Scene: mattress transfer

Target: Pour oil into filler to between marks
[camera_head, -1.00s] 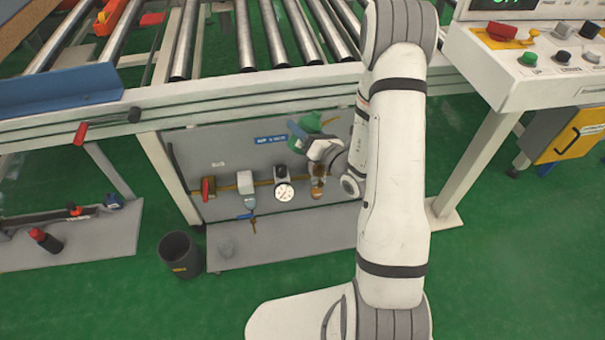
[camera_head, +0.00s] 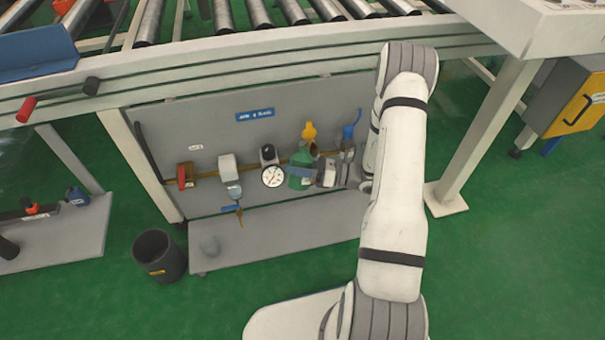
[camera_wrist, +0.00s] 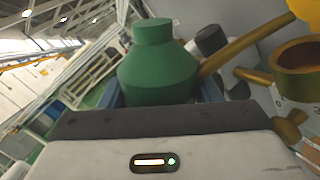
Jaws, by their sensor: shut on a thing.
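My gripper (camera_head: 318,173) is shut on a green oil bottle (camera_head: 299,170) in front of the grey panel. In the head view the bottle is roughly upright, just right of the round gauge (camera_head: 272,176). In the wrist view the green bottle (camera_wrist: 158,68) fills the middle, its narrower neck at the top of the picture. A brass-coloured filler with an open round mouth (camera_wrist: 297,56) is to its right, apart from the bottle neck. In the head view a yellow-orange piece (camera_head: 309,131) shows above the bottle. The level marks and any oil are not discernible.
The panel (camera_head: 220,132) under the roller conveyor carries a red-handled valve (camera_head: 185,176), a white unit (camera_head: 228,165) and a blue-topped fitting (camera_head: 348,132). A grey shelf (camera_head: 280,237) lies below. A dark bin (camera_head: 160,256) stands at lower left. A conveyor leg (camera_head: 488,130) rises at right.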

